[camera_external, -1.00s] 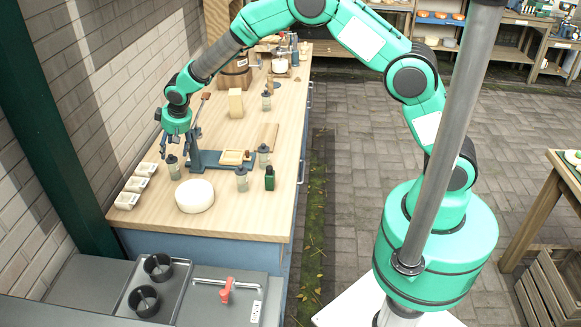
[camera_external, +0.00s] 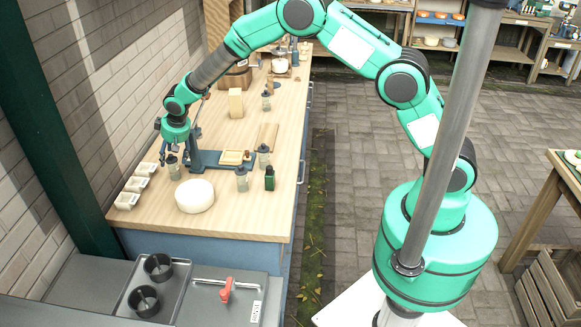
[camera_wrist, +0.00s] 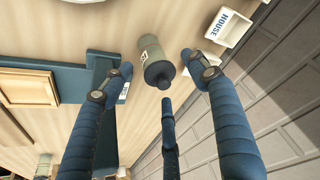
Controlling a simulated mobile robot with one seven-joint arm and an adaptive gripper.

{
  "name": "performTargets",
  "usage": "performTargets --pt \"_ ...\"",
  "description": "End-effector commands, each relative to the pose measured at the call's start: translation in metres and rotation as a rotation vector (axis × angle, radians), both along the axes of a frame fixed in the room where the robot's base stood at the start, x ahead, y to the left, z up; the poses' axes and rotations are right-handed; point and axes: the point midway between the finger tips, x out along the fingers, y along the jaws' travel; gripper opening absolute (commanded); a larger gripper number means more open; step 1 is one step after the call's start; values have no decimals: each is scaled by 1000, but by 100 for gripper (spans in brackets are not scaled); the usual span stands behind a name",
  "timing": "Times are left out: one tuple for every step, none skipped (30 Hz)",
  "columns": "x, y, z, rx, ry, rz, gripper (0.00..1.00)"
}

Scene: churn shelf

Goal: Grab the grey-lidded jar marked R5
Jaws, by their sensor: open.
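In the external view this jar (camera_external: 173,170) stands upright on the bench, just below my gripper (camera_external: 170,151). My gripper (camera_wrist: 150,76) has its fingers spread around the jar's sides, with visible gaps and no clear contact. Similar grey-lidded jars stand further right (camera_external: 241,180), (camera_external: 263,156) and further back (camera_external: 266,101); their marks cannot be read.
A blue stand (camera_external: 208,161) with a wooden block is close on the jar's right. White labelled trays (camera_external: 135,184) line the wall side; one reads HOUSE (camera_wrist: 229,27).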

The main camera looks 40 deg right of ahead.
Motion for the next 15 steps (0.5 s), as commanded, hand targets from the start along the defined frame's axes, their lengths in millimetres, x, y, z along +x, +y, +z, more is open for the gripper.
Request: performTargets --pt "2 0 -7 -1 2 0 59" --pt "3 0 -10 -1 2 0 59" --pt "5 0 -14 -1 2 0 59" --pt "6 1 -16 -1 2 0 59" --pt "7 1 -19 -1 2 0 59" --pt "9 2 -23 -1 2 0 59" --pt "10 2 -25 0 1 0 59" --pt "11 2 -27 0 1 0 59" --pt "12 3 -29 0 0 0 59" --pt "13 3 -31 0 0 0 59" --pt "13 3 -32 0 0 0 59" --pt "13 3 -33 0 0 0 59" --pt "14 3 -34 0 0 0 59" --pt "14 3 -34 0 0 0 59" --pt "14 3 -35 0 0 0 59"
